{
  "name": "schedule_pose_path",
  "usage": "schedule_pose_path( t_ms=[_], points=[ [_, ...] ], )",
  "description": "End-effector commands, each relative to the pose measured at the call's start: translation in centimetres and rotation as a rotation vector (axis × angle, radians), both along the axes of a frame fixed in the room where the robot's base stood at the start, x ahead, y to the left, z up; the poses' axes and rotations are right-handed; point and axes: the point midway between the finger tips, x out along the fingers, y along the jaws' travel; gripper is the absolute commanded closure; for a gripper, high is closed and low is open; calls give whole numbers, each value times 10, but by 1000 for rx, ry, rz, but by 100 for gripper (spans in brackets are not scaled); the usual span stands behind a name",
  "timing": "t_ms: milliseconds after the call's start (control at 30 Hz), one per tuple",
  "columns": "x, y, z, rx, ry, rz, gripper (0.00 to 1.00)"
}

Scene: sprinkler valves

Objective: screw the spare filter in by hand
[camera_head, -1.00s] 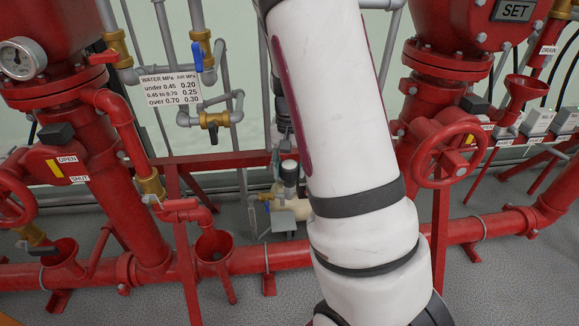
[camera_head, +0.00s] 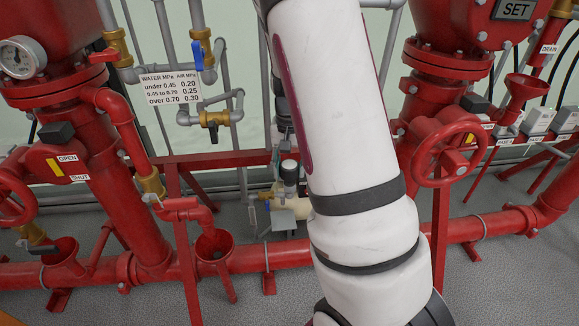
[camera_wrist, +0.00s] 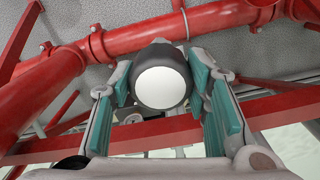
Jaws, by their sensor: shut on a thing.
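My gripper (camera_wrist: 165,98) shows in the wrist view with its teal-padded fingers closed on both sides of a round dark grey piece with a white disc end, which I take for the spare filter (camera_wrist: 160,84). The white end faces the wrist camera. The far end of the filter is hidden, so I cannot tell whether it touches a socket. In the head view my own white arm covers most of the gripper area. A small cream unit with a dark, light-topped cylinder, the compressor (camera_head: 289,208), stands low behind the pipes, partly hidden by my arm.
A red horizontal pipe (camera_head: 100,271) runs low across the floor. A red frame bar (camera_wrist: 165,135) crosses close beneath the fingers in the wrist view. Red valve handwheels (camera_head: 442,152) and a red funnel (camera_head: 214,246) flank my arm. Grey floor shows between them.

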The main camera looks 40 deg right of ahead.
Motion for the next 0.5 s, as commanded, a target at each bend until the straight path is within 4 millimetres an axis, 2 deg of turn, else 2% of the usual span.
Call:
schedule_pose_path(
  t_ms=[500],
  points=[
    [0, 0, -13, 0, 0, 0, 90]
  ],
)
